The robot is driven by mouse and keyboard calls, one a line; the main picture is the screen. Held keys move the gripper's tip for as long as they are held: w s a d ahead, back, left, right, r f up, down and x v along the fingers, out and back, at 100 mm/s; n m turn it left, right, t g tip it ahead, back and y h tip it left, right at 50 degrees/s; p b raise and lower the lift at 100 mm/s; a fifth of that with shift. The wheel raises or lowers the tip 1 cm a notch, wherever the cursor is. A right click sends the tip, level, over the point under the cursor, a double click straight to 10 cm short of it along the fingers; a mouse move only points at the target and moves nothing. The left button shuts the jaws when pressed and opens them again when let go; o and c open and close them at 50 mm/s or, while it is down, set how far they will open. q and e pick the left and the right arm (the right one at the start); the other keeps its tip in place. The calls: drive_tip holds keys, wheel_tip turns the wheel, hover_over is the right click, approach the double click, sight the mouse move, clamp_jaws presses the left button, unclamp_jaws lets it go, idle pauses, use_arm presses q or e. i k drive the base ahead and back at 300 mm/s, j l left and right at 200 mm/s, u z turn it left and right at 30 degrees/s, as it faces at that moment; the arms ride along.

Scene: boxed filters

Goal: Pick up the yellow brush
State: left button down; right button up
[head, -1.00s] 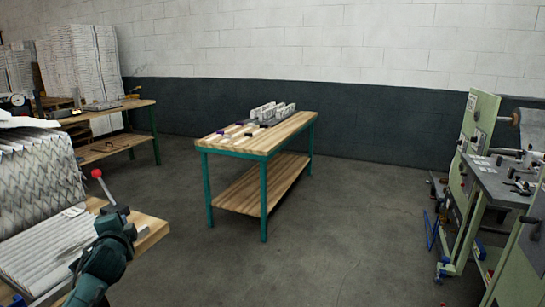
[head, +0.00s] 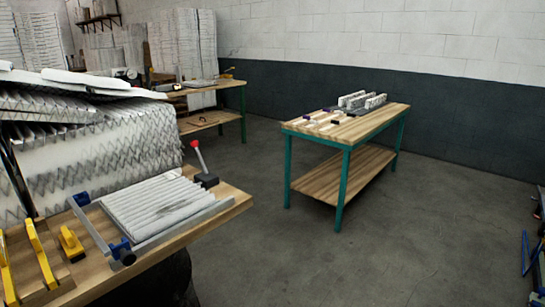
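Several yellow items lie on the near wooden workbench (head: 222,193) at the lower left. A short, chunky yellow item (head: 70,243) lies beside the blue-ended metal frame. A long yellow bar (head: 41,254) lies to its left, and another long yellow piece (head: 6,272) is cut by the left edge. I cannot tell for sure which one is the yellow brush. Neither of my grippers shows in the head view.
A pleated filter (head: 155,208) sits in the frame, next to a red-knobbed lever (head: 198,155). Stacked filters (head: 90,160) stand behind. A green-legged table (head: 345,125) stands at right, and another bench (head: 215,86) at the back. Open floor (head: 420,230) lies at right.

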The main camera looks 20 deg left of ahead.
sight(75, 251)
drive_tip(key=u, duration=1.95)
